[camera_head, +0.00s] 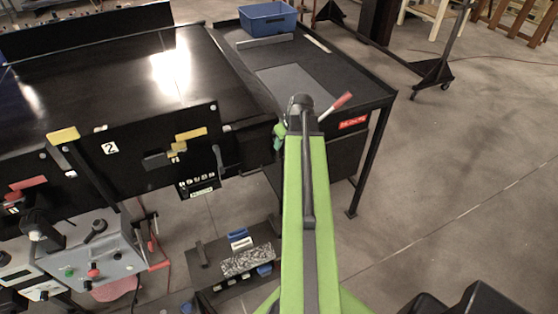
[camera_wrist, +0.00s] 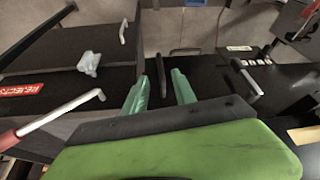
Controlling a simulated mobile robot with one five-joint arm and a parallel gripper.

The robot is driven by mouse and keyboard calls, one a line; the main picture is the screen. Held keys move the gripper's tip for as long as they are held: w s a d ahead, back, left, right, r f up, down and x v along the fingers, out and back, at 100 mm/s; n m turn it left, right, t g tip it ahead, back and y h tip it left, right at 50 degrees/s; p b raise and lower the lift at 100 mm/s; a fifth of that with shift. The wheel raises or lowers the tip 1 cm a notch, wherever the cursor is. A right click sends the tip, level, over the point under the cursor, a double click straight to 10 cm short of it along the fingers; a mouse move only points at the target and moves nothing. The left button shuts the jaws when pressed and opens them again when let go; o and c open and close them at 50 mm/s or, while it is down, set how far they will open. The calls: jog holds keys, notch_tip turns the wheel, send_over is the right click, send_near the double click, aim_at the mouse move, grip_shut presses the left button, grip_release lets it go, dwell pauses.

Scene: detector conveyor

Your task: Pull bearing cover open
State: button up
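The black side panel marked "2" (camera_head: 125,150) is on the conveyor's near side. A dark handle (camera_head: 219,160) stands out near its right end. A similar dark handle (camera_wrist: 247,78) shows in the wrist view, right of my fingers. I cannot tell for sure which part is the bearing cover. My gripper (camera_wrist: 160,76) has its two pale green fingers apart. A thin black bar (camera_wrist: 161,62) shows in the gap between them; I cannot tell if it touches either finger. In the head view my gripper (camera_head: 279,135) is mostly hidden by my arm, right of the panel.
A black cart (camera_head: 335,75) adjoins the conveyor at right, bearing a blue bin (camera_head: 268,18). A red-handled rod (camera_head: 341,103) lies near its front edge. A grey control box (camera_head: 98,258) stands lower left. A low shelf (camera_head: 213,252) holds small items.

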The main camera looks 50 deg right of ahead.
aim_at(278, 158)
jog(key=b+x, duration=0.6)
jog(key=x, duration=0.2)
jog(key=shift+f, duration=0.25)
jog(key=shift+r, duration=0.1)
grip_shut()
dwell(0.7)
